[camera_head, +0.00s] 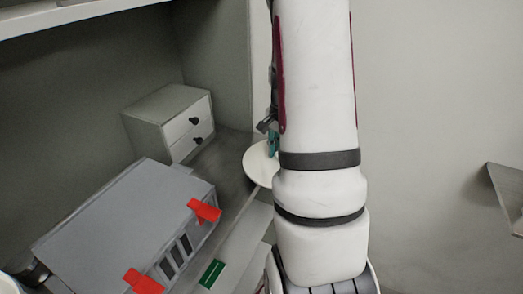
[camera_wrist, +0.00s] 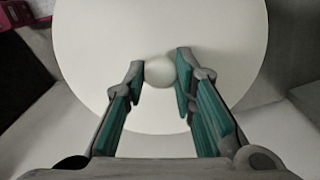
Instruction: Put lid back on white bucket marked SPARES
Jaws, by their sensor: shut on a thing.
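The round white lid (camera_head: 259,166) shows at the left of my arm in the head view, partly hidden behind it. In the wrist view the lid (camera_wrist: 210,30) fills much of the upper middle, with a round white knob (camera_wrist: 160,72) at its centre. My gripper (camera_wrist: 161,68) is shut on the knob, one teal-padded finger on each side. In the head view, only a small part of my gripper (camera_head: 272,140) shows beside my arm. No SPARES marking is readable in either view, and I cannot tell what is under the lid.
A grey box with red clips (camera_head: 204,210) lies at the left on the shelf. A small white two-drawer cabinet (camera_head: 167,121) with dark knobs stands behind it. A green label (camera_head: 212,274) is near the front edge. A grey ledge (camera_head: 507,190) juts in at the far right.

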